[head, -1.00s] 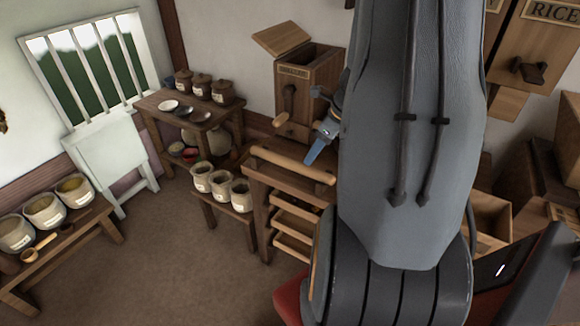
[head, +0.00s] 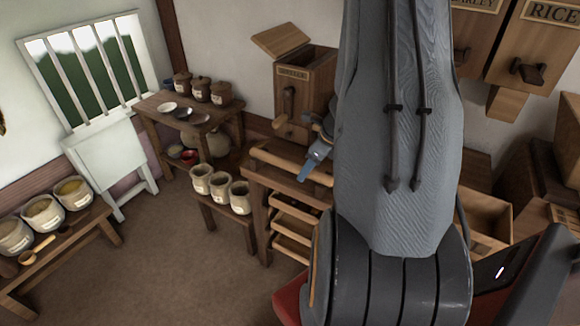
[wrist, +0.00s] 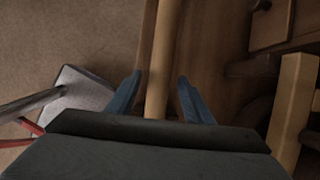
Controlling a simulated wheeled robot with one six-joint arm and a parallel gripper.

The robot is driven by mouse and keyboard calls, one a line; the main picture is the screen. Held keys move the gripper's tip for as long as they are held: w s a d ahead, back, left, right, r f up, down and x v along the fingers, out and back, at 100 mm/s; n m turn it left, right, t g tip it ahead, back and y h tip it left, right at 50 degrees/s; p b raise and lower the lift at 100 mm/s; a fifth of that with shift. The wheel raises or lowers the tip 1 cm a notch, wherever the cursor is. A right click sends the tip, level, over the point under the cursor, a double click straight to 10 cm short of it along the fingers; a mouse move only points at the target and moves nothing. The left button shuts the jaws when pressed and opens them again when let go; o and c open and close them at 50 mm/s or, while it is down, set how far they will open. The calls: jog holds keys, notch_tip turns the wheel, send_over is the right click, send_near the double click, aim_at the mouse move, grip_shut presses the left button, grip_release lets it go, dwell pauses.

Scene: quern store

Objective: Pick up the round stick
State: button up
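The round stick (head: 275,159) is a long pale wooden rod lying along the top of a dark wooden drawer stand (head: 250,190). It also shows in the wrist view (wrist: 164,50), running from the top edge down between my blue fingertips. My gripper (head: 307,170) is at the stick's right part in the head view, pointing down. In the wrist view my gripper (wrist: 158,98) is open, one finger on each side of the stick with small gaps. I cannot tell how far the fingertips reach down beside it.
A wooden box with a raised lid and crank (head: 305,92) stands just behind the stand. A low bench with several cream pots (head: 220,187) is to its left. A dark shelf with lidded jars (head: 200,90) stands farther back. Open floor (head: 170,260) lies in front.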

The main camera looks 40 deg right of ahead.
grip_shut()
